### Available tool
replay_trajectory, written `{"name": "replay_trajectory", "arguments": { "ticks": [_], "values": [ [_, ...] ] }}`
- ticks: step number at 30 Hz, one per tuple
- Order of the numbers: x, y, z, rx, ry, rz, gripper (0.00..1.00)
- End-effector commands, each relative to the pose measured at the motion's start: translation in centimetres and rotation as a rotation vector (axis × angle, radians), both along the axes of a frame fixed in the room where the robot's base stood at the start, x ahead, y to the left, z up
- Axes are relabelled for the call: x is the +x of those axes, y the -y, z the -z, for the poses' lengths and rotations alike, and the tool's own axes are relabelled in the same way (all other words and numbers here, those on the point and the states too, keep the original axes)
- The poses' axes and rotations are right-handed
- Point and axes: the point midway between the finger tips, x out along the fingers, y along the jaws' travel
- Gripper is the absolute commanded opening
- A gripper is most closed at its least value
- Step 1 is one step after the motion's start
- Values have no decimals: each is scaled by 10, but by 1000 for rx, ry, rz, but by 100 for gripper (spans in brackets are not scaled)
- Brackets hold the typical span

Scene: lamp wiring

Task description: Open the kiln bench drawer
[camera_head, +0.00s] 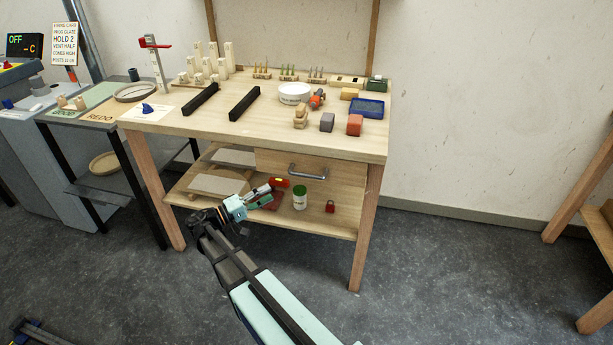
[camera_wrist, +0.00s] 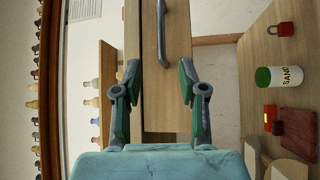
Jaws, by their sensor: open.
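The kiln bench (camera_head: 220,122) is a pale wooden table with a drawer (camera_head: 345,178) under the right part of its top. The drawer front looks flush and shut. A grey bar handle (camera_head: 308,173) is on the front; in the wrist view the handle (camera_wrist: 162,35) stands upright at the top, beyond the fingertips. My gripper (camera_head: 268,195) is open and empty, to the lower left of the handle and apart from it. In the wrist view, the green-padded fingers (camera_wrist: 158,82) are spread, with the drawer front (camera_wrist: 178,60) behind them.
The lower shelf (camera_head: 330,220) holds a white sand jar with a green lid (camera_head: 300,200), a red padlock (camera_head: 330,206) and boards. The benchtop carries black bars, a white dish (camera_head: 294,93) and blocks. The floor (camera_head: 450,280) right of the bench is clear.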

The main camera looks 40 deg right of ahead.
Motion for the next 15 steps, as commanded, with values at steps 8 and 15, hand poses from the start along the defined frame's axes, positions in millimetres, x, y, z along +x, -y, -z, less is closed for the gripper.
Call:
{"name": "replay_trajectory", "arguments": {
  "ticks": [8, 15],
  "values": [
    [-9, 52, -7, 3, -1, 3, 41],
    [-17, 98, -13, 3, -1, 2, 41]
  ]
}}
